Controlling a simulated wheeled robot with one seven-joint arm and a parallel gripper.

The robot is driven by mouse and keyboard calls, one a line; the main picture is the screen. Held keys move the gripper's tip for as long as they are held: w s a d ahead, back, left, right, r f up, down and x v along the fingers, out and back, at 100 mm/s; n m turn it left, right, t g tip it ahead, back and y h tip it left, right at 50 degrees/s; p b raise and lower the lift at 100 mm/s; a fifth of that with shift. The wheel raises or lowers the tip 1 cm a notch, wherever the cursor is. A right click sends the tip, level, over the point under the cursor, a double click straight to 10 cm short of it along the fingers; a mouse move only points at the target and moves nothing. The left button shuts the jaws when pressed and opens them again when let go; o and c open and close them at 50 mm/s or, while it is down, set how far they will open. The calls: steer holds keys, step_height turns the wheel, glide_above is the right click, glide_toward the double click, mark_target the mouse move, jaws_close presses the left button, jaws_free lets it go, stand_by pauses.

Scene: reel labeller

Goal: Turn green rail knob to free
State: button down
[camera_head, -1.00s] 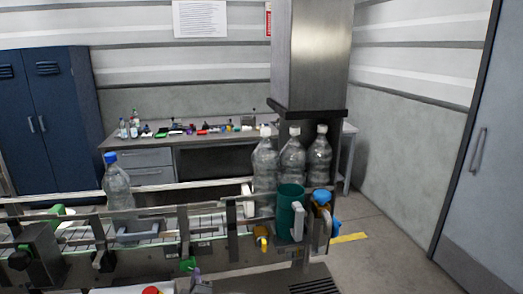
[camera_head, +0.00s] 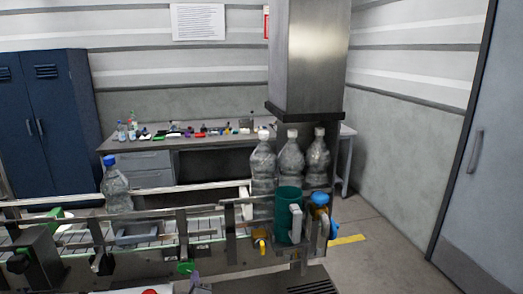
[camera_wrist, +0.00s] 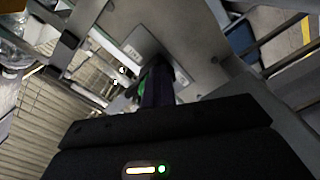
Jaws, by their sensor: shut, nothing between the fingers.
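A green knob (camera_head: 186,267) sits low on the near side of the conveyor rail in the head view. In the wrist view, part of a green piece (camera_wrist: 142,84) shows just beyond my fingers, mostly hidden by them. My gripper (camera_head: 195,275) is at the bottom of the head view, its purple fingertips just right of and below the green knob. In the wrist view my gripper (camera_wrist: 158,82) has its dark purple fingers together, with nothing held. I cannot tell whether the fingers touch the knob, nor which way the knob is turned.
The conveyor (camera_head: 205,228) runs across the front with metal rails and posts.

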steer(key=shift+w+r, duration=0.1)
steer(key=shift+r, duration=0.2)
steer(key=shift+d+r, duration=0.25)
steer(key=shift+r, duration=0.05)
steer(key=shift+w+d+r, duration=0.15)
steer(key=shift+r, duration=0.05)
steer(key=shift+r+p, duration=0.3)
steer(key=shift+r, duration=0.15)
steer(key=shift+d, duration=0.1)
steer(key=shift+d, duration=0.4)
steer(key=shift+f, duration=0.1)
stand_by(0.3)
